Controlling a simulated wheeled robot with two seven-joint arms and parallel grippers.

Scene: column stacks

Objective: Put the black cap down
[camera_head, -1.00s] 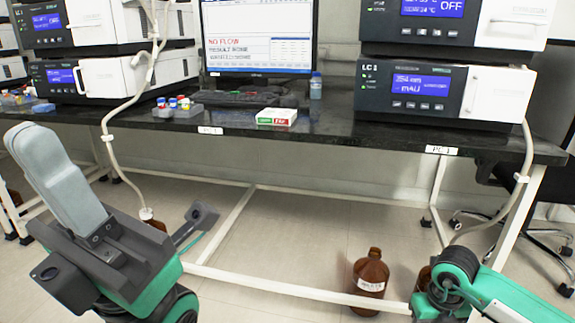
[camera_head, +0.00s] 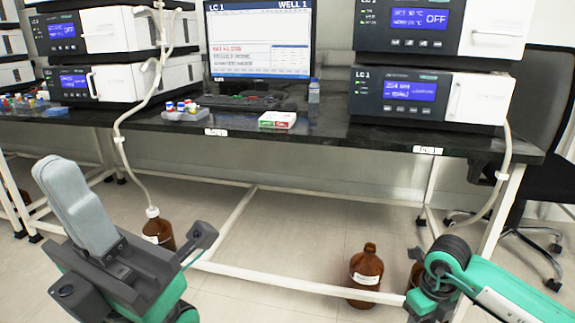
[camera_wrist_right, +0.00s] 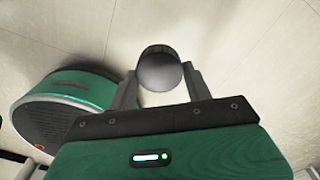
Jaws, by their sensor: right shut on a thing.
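The black cap (camera_wrist_right: 160,68) shows in the right wrist view as a dark grey, rounded piece between the two fingers of my right gripper (camera_wrist_right: 158,80). The fingers are shut on it, with pale floor behind. In the head view my right arm comes in at the lower right, and neither the cap nor the right fingertips can be made out there. My left gripper (camera_head: 128,205) is at the lower left of the head view, its fingers wide apart and empty.
A dark bench (camera_head: 330,136) carries instruments, a monitor (camera_head: 259,40) and a red-green box (camera_head: 277,120). Below stand an uncapped-looking brown bottle (camera_head: 365,277) and a brown bottle with a hose (camera_head: 157,232). Another is partly hidden by my right arm. Open floor lies between.

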